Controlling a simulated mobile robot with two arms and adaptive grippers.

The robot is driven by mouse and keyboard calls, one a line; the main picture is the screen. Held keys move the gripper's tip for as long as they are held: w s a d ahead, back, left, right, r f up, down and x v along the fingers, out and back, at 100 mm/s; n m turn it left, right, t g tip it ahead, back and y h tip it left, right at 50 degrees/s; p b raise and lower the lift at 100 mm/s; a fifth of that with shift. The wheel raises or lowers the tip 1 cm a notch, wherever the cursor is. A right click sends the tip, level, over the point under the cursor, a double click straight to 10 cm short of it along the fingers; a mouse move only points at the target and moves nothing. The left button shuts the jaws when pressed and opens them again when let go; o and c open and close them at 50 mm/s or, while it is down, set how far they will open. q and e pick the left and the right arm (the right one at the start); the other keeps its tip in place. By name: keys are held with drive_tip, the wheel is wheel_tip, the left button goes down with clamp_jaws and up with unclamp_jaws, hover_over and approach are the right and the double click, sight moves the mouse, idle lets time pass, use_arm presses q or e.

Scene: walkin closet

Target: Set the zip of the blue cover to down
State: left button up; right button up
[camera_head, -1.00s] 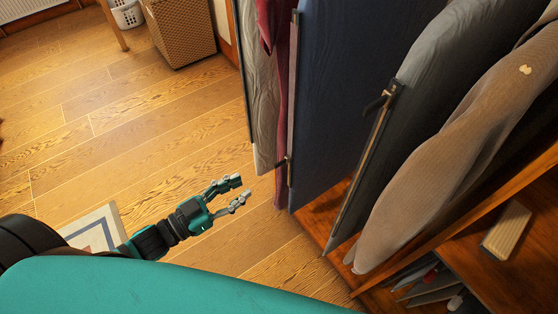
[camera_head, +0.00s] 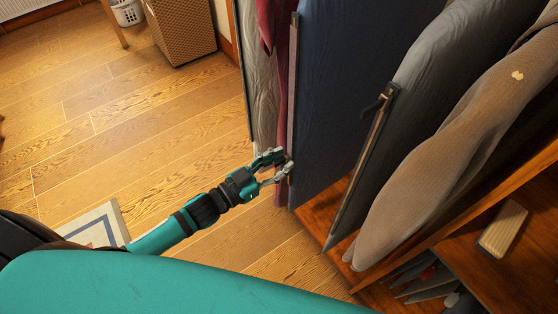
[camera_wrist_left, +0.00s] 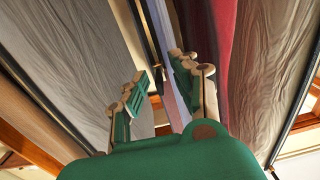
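The blue cover (camera_head: 340,100) hangs in the middle of the head view. A grey zip strip (camera_head: 293,80) runs down its left edge. Its zip pull is not distinguishable now; my gripper covers the low part of the strip where it showed before. My left gripper (camera_head: 282,163) is at the lower end of this strip, fingers apart, fingertips at or very near the edge. In the left wrist view the left gripper (camera_wrist_left: 160,66) also shows its fingers apart, with a narrow pale strip between and beyond them. My right gripper is not in view.
A dark red garment (camera_head: 275,30) and a grey cover (camera_head: 259,90) hang left of the blue cover. A dark grey cover (camera_head: 420,90) with its own zip and a beige garment (camera_head: 450,150) hang right. A brush (camera_head: 503,228) lies on the wooden shelf. The floor at left is mostly clear.

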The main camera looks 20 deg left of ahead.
use_arm(q)
clamp_jaws()
drive_tip(key=shift+f, duration=0.1)
wheel_tip(320, 180, down, 10)
drive_tip(key=b, duration=0.6)
drive_tip(key=shift+r, duration=0.25)
